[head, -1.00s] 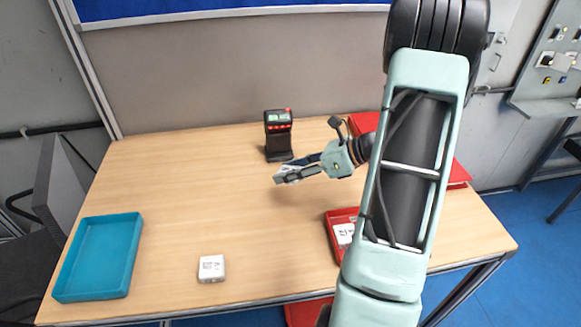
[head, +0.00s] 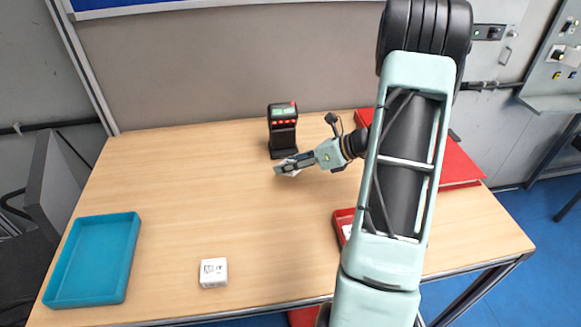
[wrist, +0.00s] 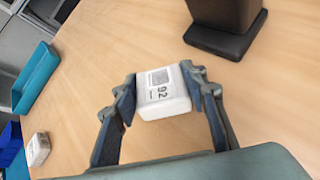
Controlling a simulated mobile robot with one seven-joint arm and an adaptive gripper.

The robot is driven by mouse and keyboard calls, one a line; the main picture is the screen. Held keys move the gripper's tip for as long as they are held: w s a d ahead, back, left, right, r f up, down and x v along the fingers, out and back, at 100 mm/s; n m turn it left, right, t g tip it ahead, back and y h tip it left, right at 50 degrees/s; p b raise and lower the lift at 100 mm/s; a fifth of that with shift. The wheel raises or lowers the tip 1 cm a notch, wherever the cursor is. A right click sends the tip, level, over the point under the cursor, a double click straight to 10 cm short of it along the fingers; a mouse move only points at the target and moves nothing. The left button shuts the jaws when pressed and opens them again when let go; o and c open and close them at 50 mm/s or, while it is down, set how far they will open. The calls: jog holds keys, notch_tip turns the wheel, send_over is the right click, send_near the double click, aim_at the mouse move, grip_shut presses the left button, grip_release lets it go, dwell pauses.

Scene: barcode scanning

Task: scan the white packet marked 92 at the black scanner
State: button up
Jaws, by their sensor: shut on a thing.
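In the wrist view, my gripper (wrist: 165,105) is shut on the white packet marked 92 (wrist: 164,107). The packet's printed face, with a square code and the number, shows between the fingers. In the head view, my gripper (head: 283,169) is near the middle of the table, with only a little white of the packet showing at its fingertips. The black scanner (head: 283,130) stands upright behind it, with a green display and red buttons. The scanner's dark base (wrist: 220,40) is beyond the packet in the wrist view, apart from it.
Another white packet (head: 213,272) lies at the front of the table (head: 180,190). A teal tray (head: 124,283) is at the left. A red tray (head: 343,217) is partly hidden behind my arm, and a red object (head: 455,166) lies at the back right. The table's centre-left is clear.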

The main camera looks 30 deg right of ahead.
jog(key=shift+w+f, duration=0.15)
jog(key=shift+w, duration=0.1)
jog(key=s+a+r+p, duration=0.3)
jog(key=s+r+p, duration=0.4)
jog(key=s+r, duration=0.3)
jog(key=s, duration=0.2)
jog(key=shift+s+a, duration=0.25)
jog(key=shift+s, duration=0.05)
